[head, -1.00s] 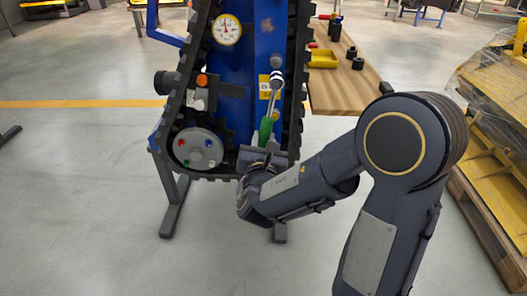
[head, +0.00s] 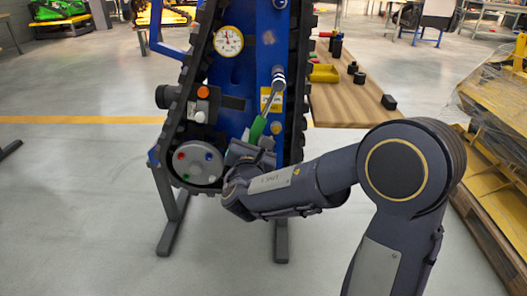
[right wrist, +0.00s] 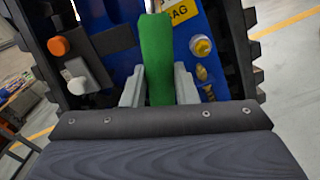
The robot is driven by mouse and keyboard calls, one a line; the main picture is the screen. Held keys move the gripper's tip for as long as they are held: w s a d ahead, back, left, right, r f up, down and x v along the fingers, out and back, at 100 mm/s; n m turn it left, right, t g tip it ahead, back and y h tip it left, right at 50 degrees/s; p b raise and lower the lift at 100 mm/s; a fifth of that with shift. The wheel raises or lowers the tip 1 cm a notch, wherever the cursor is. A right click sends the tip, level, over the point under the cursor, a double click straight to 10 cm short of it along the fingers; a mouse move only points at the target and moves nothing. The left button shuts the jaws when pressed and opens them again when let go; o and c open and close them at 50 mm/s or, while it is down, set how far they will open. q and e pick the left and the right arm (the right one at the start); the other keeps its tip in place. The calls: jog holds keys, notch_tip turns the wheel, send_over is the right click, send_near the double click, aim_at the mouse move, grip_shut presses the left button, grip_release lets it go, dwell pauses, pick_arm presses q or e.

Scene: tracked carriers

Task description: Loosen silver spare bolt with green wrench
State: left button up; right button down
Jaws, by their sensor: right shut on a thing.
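The green wrench has a green handle (head: 258,129) and a silver shaft, and leans with its top to the right on the blue tracked carrier (head: 232,75). Its upper end meets a silver bolt-like piece (head: 279,72) beside the yellow label; I cannot tell the bolt apart from the wrench head there. My right gripper (head: 254,142) is shut on the lower part of the handle. In the right wrist view the green handle (right wrist: 157,50) stands between both grey fingers (right wrist: 158,88), and the wrench's upper end is out of frame. My left gripper is not in view.
A round gauge (head: 228,41), an orange-capped knob (head: 203,92) and a grey wheel hub (head: 198,163) with coloured dots lie left of the wrench. Black track runs along both sides. A wooden bench (head: 345,100) stands behind right. A wrapped yellow pallet load (head: 497,110) is at far right.

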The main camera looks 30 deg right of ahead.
jog(key=w+a+r+m+b, duration=0.4)
jog(key=a+r+m, duration=0.3)
jog(key=r+m, duration=0.1)
jog(key=shift+w+m, duration=0.25)
jog(key=shift+m, duration=0.25)
jog(key=shift+w+d, duration=0.1)
jog(key=shift+w, duration=0.25)
jog(key=shift+b, duration=0.4)
dwell(0.5)
jog(key=shift+w+d, duration=0.15)
jog(key=shift+w, duration=0.1)
dwell(0.5)
dwell(0.5)
jog(key=shift+w+d, duration=0.25)
jog(key=shift+w, duration=0.1)
dwell(0.7)
jog(key=shift+b, duration=0.45)
